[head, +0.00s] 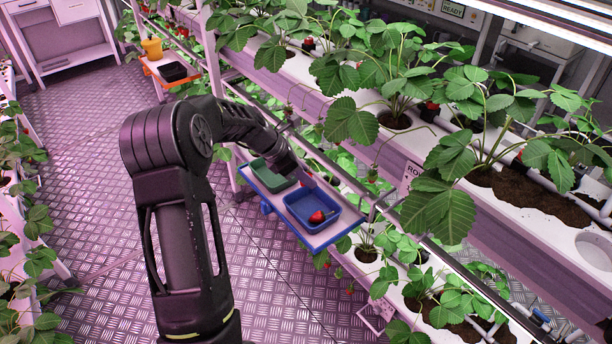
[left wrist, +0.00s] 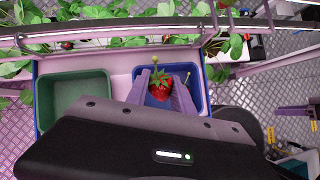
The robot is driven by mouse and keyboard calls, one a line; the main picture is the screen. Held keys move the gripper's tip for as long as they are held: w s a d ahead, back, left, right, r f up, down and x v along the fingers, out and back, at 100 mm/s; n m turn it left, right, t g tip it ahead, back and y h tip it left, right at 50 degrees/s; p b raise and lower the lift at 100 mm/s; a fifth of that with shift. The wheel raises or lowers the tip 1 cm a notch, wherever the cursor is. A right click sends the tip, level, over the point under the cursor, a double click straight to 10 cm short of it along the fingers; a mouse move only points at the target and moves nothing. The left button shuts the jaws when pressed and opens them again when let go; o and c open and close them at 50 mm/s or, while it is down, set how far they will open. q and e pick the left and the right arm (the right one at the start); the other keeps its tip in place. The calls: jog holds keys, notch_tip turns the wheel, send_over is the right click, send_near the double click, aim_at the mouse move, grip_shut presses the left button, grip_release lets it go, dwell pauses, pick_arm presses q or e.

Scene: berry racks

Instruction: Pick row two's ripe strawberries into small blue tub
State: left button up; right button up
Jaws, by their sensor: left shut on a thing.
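The small blue tub (head: 334,223) sits on a blue-edged tray hung on the rack; it also shows in the left wrist view (left wrist: 194,84). My left gripper (left wrist: 161,82) is shut on a red strawberry (left wrist: 159,90) with a green leafy cap, over the blue tub. In the head view the left gripper (head: 307,181) reaches down at the tub's far left side. A red strawberry (head: 317,216) shows within the tub's outline there; I cannot tell whether it is the held one. My right gripper is not in view.
A green tub (head: 258,174) stands beside the blue tub on the tray (head: 318,240). Planted rack rows (head: 395,150) run along the right, with leaves hanging near the tray. An orange tray (head: 156,69) with a yellow pot hangs farther back. The metal floor aisle is clear.

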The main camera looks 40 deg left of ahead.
pick_arm(q)
jog(key=b, duration=0.5)
send_over(306, 207)
jog(key=shift+a+f, duration=0.1)
jog(key=shift+f, duration=2.85)
jog(key=o, duration=1.7)
jog(key=shift+c, duration=0.2)
jog(key=shift+r, duration=0.15)
notch_tip(306, 207, up, 7)
jog(key=p, duration=0.7)
